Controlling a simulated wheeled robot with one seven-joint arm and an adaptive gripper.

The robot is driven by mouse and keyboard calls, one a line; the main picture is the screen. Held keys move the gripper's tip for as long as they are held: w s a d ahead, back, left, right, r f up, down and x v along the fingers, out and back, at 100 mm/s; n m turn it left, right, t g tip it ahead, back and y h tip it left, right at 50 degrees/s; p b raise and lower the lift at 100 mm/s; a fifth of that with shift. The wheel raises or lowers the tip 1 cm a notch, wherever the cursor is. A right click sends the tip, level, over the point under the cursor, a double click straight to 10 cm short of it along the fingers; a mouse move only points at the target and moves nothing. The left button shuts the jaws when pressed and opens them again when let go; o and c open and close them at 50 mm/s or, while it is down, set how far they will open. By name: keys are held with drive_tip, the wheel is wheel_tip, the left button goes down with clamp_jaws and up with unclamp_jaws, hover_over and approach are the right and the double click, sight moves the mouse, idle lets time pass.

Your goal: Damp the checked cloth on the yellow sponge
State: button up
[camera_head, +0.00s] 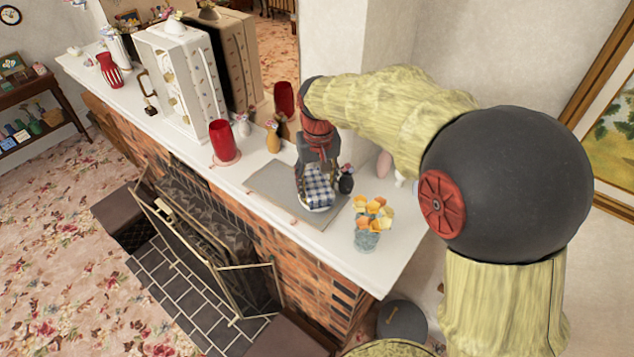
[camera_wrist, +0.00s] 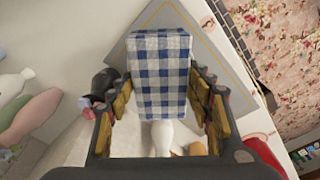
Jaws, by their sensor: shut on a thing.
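The blue-and-white checked cloth (camera_head: 320,186) is at my gripper's tip, over a grey mat (camera_head: 262,183) on the white mantel. In the wrist view the cloth (camera_wrist: 160,65) is a folded, block-like pad between my fingers. My gripper (camera_head: 318,168) points down and is shut on the cloth; the fingers also show in the wrist view (camera_wrist: 160,92). A white rounded edge (camera_head: 317,208) shows just below the cloth; I cannot tell whether they touch. I see no yellow sponge in either view; the cloth and gripper hide what lies directly beneath.
A small dark vase (camera_head: 346,181) stands close right of my gripper. A glass with orange flowers (camera_head: 367,235) is near the mantel's front right. A tan vase (camera_head: 273,138) and red vase (camera_head: 222,142) stand to the left. The mantel's front edge drops to the brick fireplace (camera_head: 300,275).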

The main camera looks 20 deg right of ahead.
sight(317, 183)
idle(0.6)
drive_tip(key=shift+r+p, duration=2.2)
drive_tip(key=shift+r, duration=1.25)
drive_tip(key=shift+r, duration=0.1)
